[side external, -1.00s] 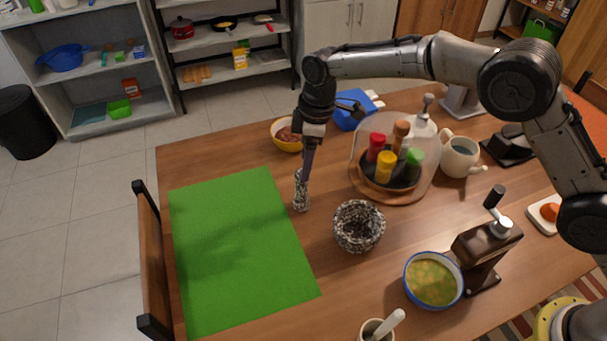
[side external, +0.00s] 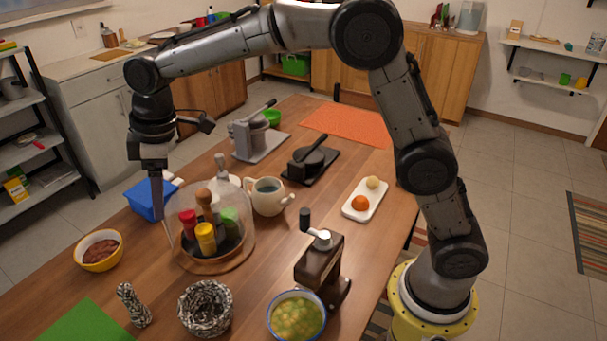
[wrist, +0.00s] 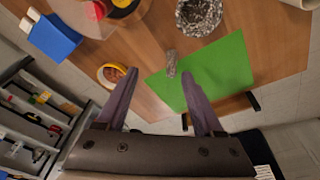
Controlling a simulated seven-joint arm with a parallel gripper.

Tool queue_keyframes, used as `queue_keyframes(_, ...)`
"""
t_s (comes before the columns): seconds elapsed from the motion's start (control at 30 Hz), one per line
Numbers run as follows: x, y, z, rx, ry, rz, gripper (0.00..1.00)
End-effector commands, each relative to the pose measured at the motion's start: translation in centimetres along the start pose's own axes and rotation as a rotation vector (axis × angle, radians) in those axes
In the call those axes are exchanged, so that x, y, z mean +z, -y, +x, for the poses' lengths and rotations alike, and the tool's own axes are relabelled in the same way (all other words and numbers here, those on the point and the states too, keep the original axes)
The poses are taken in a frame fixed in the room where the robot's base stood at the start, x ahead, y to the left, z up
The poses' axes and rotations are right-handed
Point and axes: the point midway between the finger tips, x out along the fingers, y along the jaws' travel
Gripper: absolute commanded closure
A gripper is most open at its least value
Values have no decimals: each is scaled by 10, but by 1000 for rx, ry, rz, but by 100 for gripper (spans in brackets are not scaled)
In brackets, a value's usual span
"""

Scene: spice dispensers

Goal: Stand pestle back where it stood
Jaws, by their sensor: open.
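The speckled grey stone pestle (side external: 133,305) stands on the wooden table, beside the green mat (side external: 88,325). The pestle looks upright, with a slight lean in the picture. The matching speckled mortar (side external: 205,308) stands to its right, apart from it. My gripper (side external: 166,240) is open and empty, pointing down above the table, clear of the pestle. In the wrist view, the pestle (wrist: 171,64) shows beyond and between my open fingers (wrist: 158,76), at the mat's edge. The mortar (wrist: 198,16) shows at the top there.
A glass-domed spice tray (side external: 215,264) stands close to the right of my gripper. A yellow bowl (side external: 98,250) is at left, a blue box (side external: 150,201) behind. A soup bowl (side external: 297,318) and a brown grinder (side external: 322,268) stand at front right.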

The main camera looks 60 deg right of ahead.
Motion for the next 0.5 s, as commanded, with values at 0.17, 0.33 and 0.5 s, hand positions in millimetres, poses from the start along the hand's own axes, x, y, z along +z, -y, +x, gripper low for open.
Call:
queue_keyframes(0.17, 70, 2, -63, 57, -48, 178, 31)
queue_keyframes(0.33, 139, 18, -101, 108, -94, 345, 31)
queue_keyframes(0.5, 208, 44, -121, 158, -143, 507, 31)
